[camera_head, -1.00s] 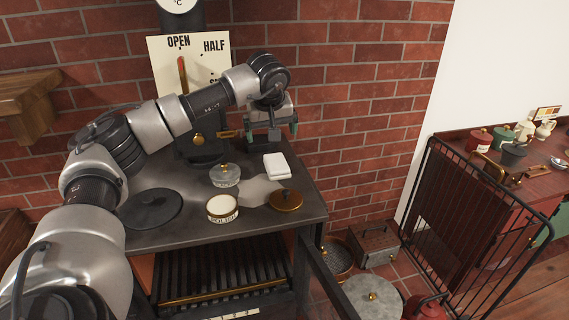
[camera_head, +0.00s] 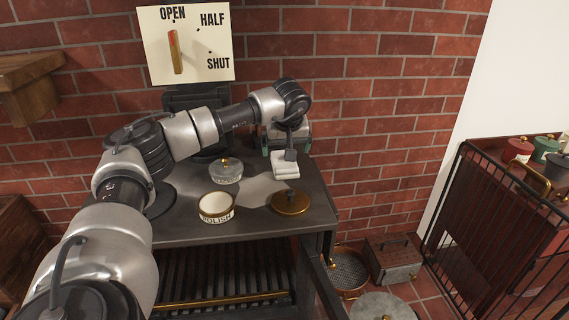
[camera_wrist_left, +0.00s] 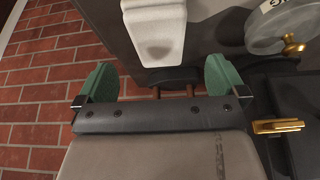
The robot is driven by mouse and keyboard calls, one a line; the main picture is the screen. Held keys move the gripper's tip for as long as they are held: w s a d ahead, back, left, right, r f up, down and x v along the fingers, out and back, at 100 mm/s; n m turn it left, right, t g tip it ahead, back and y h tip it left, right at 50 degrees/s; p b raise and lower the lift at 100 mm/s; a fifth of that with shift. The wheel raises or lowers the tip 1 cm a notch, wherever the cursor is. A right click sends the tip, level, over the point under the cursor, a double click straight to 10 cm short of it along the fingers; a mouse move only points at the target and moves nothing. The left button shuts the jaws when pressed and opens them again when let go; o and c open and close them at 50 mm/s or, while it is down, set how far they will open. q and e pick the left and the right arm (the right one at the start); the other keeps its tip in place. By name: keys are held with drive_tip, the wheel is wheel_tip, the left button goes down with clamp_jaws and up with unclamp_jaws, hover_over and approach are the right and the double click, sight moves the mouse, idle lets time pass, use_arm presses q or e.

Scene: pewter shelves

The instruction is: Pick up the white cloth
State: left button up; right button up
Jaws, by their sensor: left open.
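The white cloth (camera_head: 286,171) is a small folded pad lying on the dark metal table top (camera_head: 258,222), near its back right. In the left wrist view the cloth (camera_wrist_left: 156,32) is at the top middle, beyond and between the green fingertips. My left gripper (camera_head: 287,147) is just above and behind the cloth in the head view, partly hidden by its own wrist. The left wrist view shows the gripper (camera_wrist_left: 160,82) open, with nothing between its fingers. My right gripper is in neither view.
A polish tin (camera_head: 216,213), a brass lid (camera_head: 291,203) and a grey lidded pot (camera_head: 226,176) stand near the cloth. A brick wall (camera_head: 370,100) rises behind. The wrist view shows a brass fitting (camera_wrist_left: 278,126) right of the gripper.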

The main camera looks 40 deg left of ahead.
sight(285, 164)
use_arm(q)
drive_tip(key=p+x, duration=0.1)
drive_tip(key=x, duration=0.4)
drive_tip(key=shift+w+f+p, duration=0.1)
drive_tip(key=shift+f+p, duration=0.2)
drive_tip(key=shift+f, duration=0.15)
drive_tip(key=shift+d, duration=0.1)
drive_tip(key=shift+c, duration=0.5)
drive_tip(key=c, duration=0.9)
drive_tip(key=shift+o, duration=0.2)
drive_tip(key=shift+r, duration=0.15)
